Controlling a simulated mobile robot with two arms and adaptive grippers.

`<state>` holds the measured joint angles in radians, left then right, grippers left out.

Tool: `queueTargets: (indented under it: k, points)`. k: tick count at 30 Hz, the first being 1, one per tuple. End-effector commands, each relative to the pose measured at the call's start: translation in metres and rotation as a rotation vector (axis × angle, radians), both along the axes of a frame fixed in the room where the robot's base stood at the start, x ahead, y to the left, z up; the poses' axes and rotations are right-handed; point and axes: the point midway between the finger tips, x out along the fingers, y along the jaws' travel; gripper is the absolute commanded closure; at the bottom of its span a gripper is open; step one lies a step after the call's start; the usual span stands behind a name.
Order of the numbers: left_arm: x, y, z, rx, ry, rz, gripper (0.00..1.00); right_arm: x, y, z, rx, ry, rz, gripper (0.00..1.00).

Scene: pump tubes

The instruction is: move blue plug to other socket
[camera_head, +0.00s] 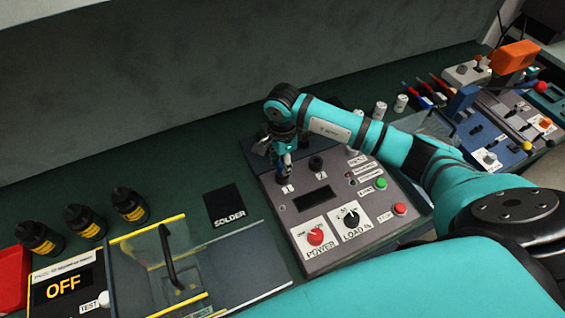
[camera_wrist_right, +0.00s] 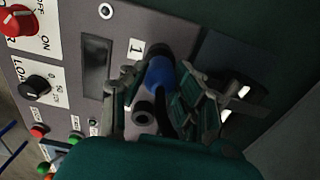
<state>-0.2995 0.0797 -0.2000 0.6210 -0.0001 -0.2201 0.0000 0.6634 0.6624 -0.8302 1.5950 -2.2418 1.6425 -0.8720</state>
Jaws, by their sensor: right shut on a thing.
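The blue plug (camera_wrist_right: 161,76) stands at the socket marked 1 on the grey control panel (camera_head: 297,219). In the right wrist view the fingers of the gripper (camera_wrist_right: 163,98) lie on both sides of the plug. I cannot tell how deep the plug sits. The black socket marked 2 (camera_head: 316,163) is empty, to the right of the plug. My left gripper is not in view.
The panel carries a red power knob (camera_head: 315,236), a black load knob (camera_head: 351,218) and green and red buttons. My right arm crosses above the panel's right side.

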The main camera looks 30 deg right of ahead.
Motion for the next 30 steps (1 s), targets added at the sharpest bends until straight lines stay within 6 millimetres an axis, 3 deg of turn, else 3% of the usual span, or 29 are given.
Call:
queueTargets:
  k: [14,30]
  points:
    - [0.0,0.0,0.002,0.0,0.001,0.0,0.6,0.0,0.0,0.003,-0.001,0.001,0.0,1.0]
    - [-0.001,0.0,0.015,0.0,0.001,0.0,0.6,0.0,0.0,0.029,0.0,-0.001,0.0,1.0]
